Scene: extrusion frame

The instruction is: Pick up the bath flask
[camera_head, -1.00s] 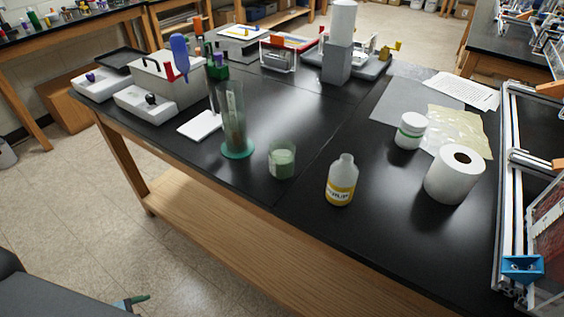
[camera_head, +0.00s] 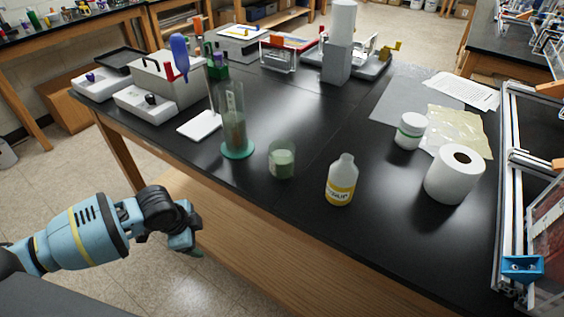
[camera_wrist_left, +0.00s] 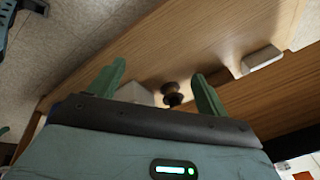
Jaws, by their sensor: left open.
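No vessel carries a readable name as the bath flask. A short clear glass vessel with green liquid (camera_head: 282,160) stands upright near the table's front edge. A tall clear cylinder on a green foot (camera_head: 233,125) stands to its left, and a yellow-labelled plastic bottle (camera_head: 341,181) to its right. My left gripper (camera_head: 192,243) is below and in front of the tabletop, apart from these vessels. In the left wrist view its two green fingers (camera_wrist_left: 158,82) are spread and empty. My right gripper is not in view.
A metal frame (camera_head: 509,190) lines the right edge. A white box (camera_head: 165,82) stands back left. The middle of the black tabletop (camera_head: 300,110) is clear.

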